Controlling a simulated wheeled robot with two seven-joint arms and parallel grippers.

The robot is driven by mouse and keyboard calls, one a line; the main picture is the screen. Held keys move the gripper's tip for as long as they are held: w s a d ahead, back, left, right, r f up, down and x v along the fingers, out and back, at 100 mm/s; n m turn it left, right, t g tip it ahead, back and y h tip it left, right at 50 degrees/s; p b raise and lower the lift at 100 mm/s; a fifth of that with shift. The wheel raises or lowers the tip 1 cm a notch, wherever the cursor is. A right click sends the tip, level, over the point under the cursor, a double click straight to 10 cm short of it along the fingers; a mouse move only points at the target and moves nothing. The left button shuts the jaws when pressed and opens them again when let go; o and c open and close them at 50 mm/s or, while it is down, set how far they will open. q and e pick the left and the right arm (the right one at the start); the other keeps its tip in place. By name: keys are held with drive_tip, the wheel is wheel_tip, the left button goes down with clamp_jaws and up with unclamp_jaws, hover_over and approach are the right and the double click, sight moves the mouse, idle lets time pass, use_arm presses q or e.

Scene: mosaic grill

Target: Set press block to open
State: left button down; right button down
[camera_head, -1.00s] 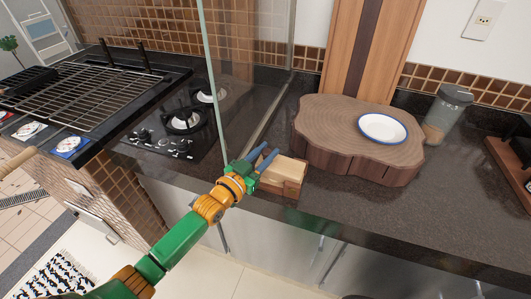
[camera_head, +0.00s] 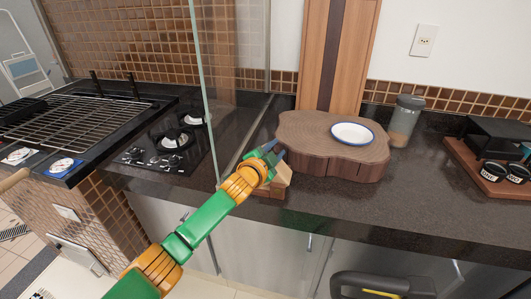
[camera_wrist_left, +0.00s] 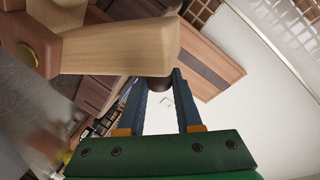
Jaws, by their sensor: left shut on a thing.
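The press block is a small wooden box (camera_head: 268,191) near the front edge of the dark counter, left of the round wooden slab. Its pale wooden upper part (camera_head: 284,174) is tilted up from the box. In the left wrist view the pale wood (camera_wrist_left: 120,48) fills the upper left, close to the fingers. My left gripper (camera_head: 268,154) is at the raised part. In the left wrist view its blue fingers (camera_wrist_left: 159,88) are shut on a small dark round knob (camera_wrist_left: 158,83). The arm partly hides the box. My right gripper is not in view.
A glass panel (camera_head: 207,100) stands just left of the press block, with a hob (camera_head: 165,150) behind it. The thick wooden slab (camera_head: 310,150) carries a white plate (camera_head: 353,133). A grey-lidded jar (camera_head: 404,120) stands beyond. The counter front right of the box is clear.

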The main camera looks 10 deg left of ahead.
use_arm(q)
drive_tip(key=d+m+y, duration=0.1)
drive_tip(key=d+m, duration=0.1)
drive_tip(key=shift+d+r, duration=0.1)
drive_tip(key=shift+d, duration=0.25)
drive_tip(key=shift+s+d+f+m+y, duration=0.1)
drive_tip(key=shift+d+f+m+y, duration=0.15)
drive_tip(key=shift+d+m, duration=0.55)
drive_tip(key=shift+s+d+f+m+y, duration=0.1)
drive_tip(key=shift+d+f+m+y, duration=0.15)
drive_tip(key=shift+d+m, duration=0.5)
drive_tip(key=shift+d, duration=0.15)
drive_tip(key=c, duration=0.6)
unclamp_jaws()
drive_tip(key=shift+w, duration=0.1)
drive_tip(key=v, duration=0.7)
drive_tip(key=shift+r+p, duration=0.15)
drive_tip(key=shift+p, duration=0.25)
